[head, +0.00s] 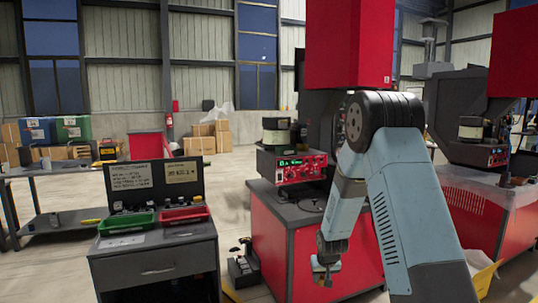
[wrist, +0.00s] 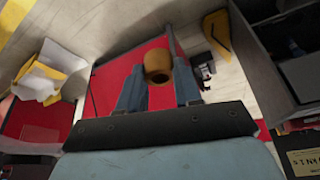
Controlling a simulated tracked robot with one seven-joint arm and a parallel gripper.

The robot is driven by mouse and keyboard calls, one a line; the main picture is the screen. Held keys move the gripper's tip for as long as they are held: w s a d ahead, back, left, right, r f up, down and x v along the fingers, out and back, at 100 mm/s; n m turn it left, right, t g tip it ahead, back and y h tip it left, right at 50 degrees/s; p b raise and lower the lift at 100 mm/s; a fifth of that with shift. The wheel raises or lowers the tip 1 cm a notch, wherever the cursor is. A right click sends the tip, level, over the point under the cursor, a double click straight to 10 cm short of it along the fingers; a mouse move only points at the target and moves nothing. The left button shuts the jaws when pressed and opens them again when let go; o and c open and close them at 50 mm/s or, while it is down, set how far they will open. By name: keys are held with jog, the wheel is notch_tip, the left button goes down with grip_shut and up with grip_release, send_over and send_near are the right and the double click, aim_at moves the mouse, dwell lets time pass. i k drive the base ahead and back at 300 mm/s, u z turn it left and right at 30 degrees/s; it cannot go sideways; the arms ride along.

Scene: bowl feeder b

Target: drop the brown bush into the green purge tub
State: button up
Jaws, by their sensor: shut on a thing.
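My gripper (wrist: 158,85) is shut on the brown bush (wrist: 158,66), which shows as a short hollow cylinder between the two blue-grey fingers in the wrist view. In the head view my gripper (head: 326,279) hangs low in front of the red machine cabinet, and the bush is too small there to make out clearly. The green purge tub (head: 126,224) sits on top of the dark cabinet to the left, well apart from my gripper and higher than it. The tub's inside is only partly visible.
A red tub (head: 184,215) stands right beside the green one. The dark cabinet (head: 154,262) has a raised back panel with notes. The red machine cabinet (head: 275,240) with a control box (head: 302,168) stands behind my arm.

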aim_at(288, 154)
jog(key=u, duration=0.1)
jog(key=i, duration=1)
jog(key=z, duration=0.05)
